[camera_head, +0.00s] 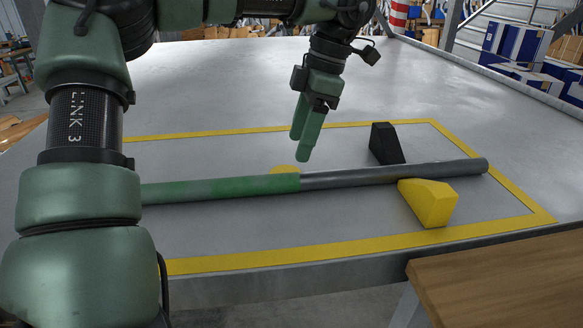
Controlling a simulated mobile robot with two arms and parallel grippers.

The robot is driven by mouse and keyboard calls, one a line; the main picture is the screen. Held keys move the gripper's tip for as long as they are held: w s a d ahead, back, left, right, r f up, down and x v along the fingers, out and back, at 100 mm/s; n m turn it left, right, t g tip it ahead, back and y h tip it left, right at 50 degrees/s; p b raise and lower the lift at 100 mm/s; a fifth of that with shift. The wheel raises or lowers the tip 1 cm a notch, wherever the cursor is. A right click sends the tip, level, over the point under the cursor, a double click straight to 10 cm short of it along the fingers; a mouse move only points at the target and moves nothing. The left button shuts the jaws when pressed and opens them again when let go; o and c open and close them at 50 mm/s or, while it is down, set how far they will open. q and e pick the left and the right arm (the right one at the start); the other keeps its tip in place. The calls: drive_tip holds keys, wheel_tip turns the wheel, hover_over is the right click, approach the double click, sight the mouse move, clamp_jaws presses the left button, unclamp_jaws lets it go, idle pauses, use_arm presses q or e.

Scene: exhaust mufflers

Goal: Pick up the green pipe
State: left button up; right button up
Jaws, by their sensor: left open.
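The pipe lies across the table inside a yellow-taped rectangle. Its left part is the green pipe (220,188), and its right part is bare grey metal (390,174). The left end of the green part is hidden behind my left arm. My left gripper (304,152) is open, with its green fingers pointing down. In the picture its fingertips are just above the place where green meets grey, and they look apart from the pipe. I cannot tell the exact height. My right gripper is not in view.
A yellow wedge block (429,203) and a black wedge block (386,144) flank the grey part. Another yellow block (285,170) shows partly behind the pipe. A wooden surface (500,288) is at the front right. The grey table (230,70) is clear beyond the tape.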

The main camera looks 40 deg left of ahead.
sight(290, 175)
use_arm(q)
drive_tip(key=shift+s+f, duration=0.1)
drive_tip(key=shift+f, duration=0.3)
drive_tip(key=p+x, duration=0.1)
drive_tip(key=x, duration=0.1)
drive_tip(key=p+x, duration=0.1)
drive_tip(key=x, duration=0.1)
drive_tip(key=s+p+x, duration=0.1)
drive_tip(key=p+x, duration=0.1)
drive_tip(key=shift+d, duration=0.2)
drive_tip(key=shift+a+f, duration=0.1)
drive_tip(key=shift+f, duration=0.2)
drive_tip(key=c, duration=1.3)
drive_tip(key=shift+r, duration=0.1)
clamp_jaws()
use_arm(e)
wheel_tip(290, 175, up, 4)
